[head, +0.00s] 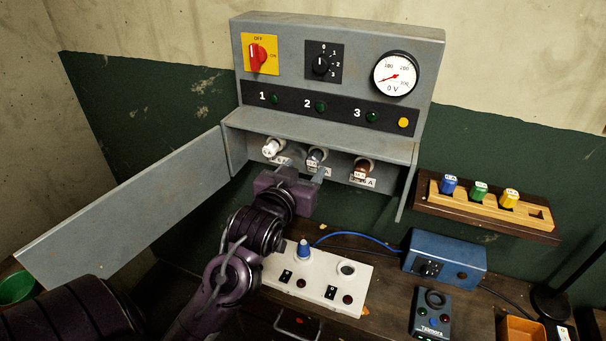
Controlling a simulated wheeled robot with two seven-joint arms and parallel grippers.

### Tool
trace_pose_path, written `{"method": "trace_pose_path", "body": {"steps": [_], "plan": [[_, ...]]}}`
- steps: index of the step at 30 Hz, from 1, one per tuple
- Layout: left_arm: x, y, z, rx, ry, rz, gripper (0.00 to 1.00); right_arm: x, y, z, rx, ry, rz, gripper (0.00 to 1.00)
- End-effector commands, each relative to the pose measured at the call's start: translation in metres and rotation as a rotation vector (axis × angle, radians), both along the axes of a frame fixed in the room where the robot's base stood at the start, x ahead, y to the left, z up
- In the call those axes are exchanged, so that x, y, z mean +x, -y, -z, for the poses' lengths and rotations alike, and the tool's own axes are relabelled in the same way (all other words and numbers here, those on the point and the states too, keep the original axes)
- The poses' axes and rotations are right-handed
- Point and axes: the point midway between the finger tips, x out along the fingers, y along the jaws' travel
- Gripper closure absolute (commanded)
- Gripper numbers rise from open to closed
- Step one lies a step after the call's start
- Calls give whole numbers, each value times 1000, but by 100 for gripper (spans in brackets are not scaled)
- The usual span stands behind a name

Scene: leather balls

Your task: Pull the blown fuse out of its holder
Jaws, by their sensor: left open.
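The grey fuse panel (335,70) stands against the wall, its lower cover swung open to the left. Three fuses sit in holders in its lower bay: a white one (271,148) on the left, a grey one (317,156) in the middle, and a brown-red one (362,169) on the right. I cannot tell from their looks which is blown. My left gripper (306,170) is open, with its fingertips at the middle fuse, one to its left and one to its lower right. The fingers partly hide that fuse's label. My right gripper is not in view.
The open cover (130,210) stretches left of my arm. A wooden rack (490,203) at right holds blue, green and yellow fuses, with an empty slot at its right end. A white tester box (318,279), a blue box (444,258) and a handheld device (431,315) occupy the bench below.

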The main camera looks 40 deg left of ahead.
Motion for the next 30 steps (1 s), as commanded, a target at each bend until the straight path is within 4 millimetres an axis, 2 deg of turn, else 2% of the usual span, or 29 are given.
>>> {"method": "trace_pose_path", "body": {"steps": [1, 4, 9, 14, 20, 30], "plan": [[9, -2, -3, 2, -1, 0, 47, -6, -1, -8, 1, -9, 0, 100], [23, -5, -1, 1, -1, 0, 47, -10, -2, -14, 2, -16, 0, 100], [40, -9, 4, 2, -1, 1, 47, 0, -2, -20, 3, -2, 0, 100], [45, -10, 7, 1, -2, 1, 47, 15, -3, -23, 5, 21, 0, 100], [45, -10, 7, 1, -2, 1, 47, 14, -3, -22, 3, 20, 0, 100], [45, -10, 7, 1, -2, 1, 90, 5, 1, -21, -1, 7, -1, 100]]}}
